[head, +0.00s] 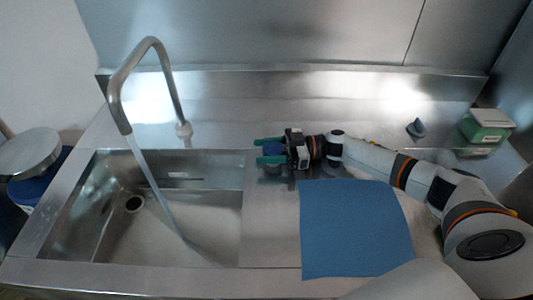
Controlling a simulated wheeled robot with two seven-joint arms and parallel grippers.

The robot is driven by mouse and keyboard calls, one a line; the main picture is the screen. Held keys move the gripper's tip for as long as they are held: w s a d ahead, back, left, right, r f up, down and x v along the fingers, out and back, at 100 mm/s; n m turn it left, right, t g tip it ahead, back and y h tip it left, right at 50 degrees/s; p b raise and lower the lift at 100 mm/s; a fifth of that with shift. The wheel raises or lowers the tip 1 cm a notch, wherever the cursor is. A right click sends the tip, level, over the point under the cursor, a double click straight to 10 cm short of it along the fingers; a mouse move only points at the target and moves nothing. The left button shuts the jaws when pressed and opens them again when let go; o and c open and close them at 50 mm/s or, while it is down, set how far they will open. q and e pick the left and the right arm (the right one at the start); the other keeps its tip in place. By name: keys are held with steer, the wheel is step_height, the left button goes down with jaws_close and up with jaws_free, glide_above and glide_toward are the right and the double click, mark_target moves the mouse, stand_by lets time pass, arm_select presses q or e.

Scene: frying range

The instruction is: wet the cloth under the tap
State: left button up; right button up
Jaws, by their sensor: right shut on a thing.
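The tap (117,88) arches over the sink (215,220) at the left, and a stream of water (152,180) runs from its spout into the basin. The blue cloth (355,228) lies spread out flat on the steel counter to the right of the sink, apart from the stream. My right gripper (270,151), with green fingertips, reaches to the sink's back right corner, beyond the cloth. It is shut on a small dark blue thing (273,148), mostly hidden between the fingers; it looks like a knob. My left gripper is not in view.
A green and white box (486,126) stands at the back right, with a small grey-blue object (416,128) to its left. A round steel lid (28,152) over something blue is at the far left. A steel backsplash (300,85) closes off the back.

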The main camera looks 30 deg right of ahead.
stand_by(0.4)
steer(key=o, duration=1)
steer(key=b+v, duration=0.3)
steer(key=v, duration=0.8)
steer(key=shift+w+f+b, duration=0.1)
steer(key=shift+b, duration=0.2)
steer(key=shift+s+d, duration=0.2)
steer(key=shift+d, duration=0.35)
steer(key=shift+r, duration=0.25)
